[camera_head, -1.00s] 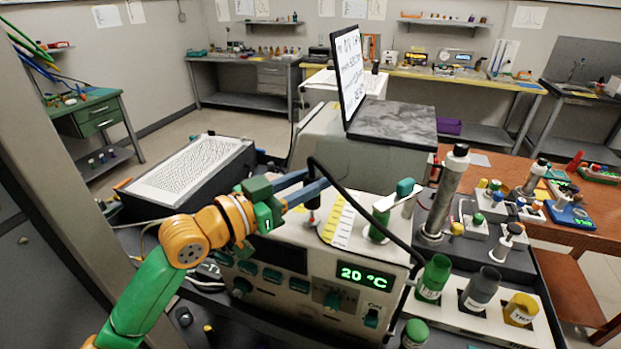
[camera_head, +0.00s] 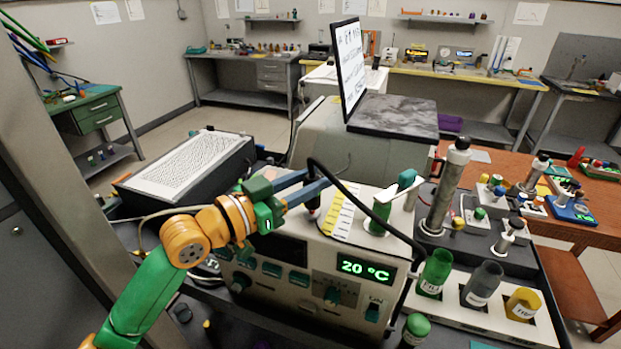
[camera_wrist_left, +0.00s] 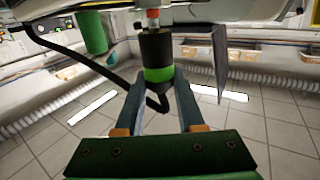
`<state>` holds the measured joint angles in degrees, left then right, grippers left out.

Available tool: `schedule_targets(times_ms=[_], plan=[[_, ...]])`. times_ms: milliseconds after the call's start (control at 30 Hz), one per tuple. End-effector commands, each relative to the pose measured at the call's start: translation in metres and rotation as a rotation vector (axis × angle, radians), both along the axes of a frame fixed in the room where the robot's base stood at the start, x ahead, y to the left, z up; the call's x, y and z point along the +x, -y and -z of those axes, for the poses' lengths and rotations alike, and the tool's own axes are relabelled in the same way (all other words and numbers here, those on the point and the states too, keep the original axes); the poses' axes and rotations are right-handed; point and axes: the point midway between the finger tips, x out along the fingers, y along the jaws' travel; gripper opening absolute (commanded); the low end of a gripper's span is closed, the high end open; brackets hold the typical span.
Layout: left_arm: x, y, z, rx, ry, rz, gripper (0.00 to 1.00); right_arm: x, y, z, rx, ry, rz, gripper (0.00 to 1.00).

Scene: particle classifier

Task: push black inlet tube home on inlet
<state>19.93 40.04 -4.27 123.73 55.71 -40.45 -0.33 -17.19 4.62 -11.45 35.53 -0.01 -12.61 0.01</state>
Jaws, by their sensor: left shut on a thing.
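The black inlet tube (camera_head: 345,186) arches from my left gripper (camera_head: 318,184) over the front of the beige machine (camera_head: 300,300), then down its right side. Its end piece is a black sleeve with a green band (camera_wrist_left: 158,74), seen in the left wrist view, which looks upside down. My left gripper's fingers (camera_wrist_left: 158,92) are shut on this end. The sleeve's open end faces the inlet, a pale stub with a red-orange band (camera_wrist_left: 153,14). Sleeve and stub are in line and look in contact; how deep the sleeve sits is hidden. My right gripper is not in view.
Green, grey and yellow cups (camera_head: 482,284) stand in a rack at the right. A metal cylinder (camera_head: 445,190) rises behind them.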

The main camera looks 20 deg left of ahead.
Motion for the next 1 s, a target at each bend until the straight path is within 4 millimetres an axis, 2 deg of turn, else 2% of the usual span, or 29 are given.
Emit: schedule_targets(times_ms=[700,733,800,833,1000], plan=[[0.0,0.0,0.02,0.001,-0.003,0.0,0.0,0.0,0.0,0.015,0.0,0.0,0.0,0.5],[0.0,0.0,0.019,0.001,-0.003,0.0,0.46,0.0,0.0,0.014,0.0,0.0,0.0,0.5],[0.0,0.0,0.018,0.0,-0.002,0.0,0.65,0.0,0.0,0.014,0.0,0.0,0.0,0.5],[0.0,0.0,0.018,0.0,-0.002,0.0,0.72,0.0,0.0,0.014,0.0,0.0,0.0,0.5],[0.0,0.0,0.018,0.001,-0.001,0.0,0.72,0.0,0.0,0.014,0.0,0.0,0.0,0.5]])
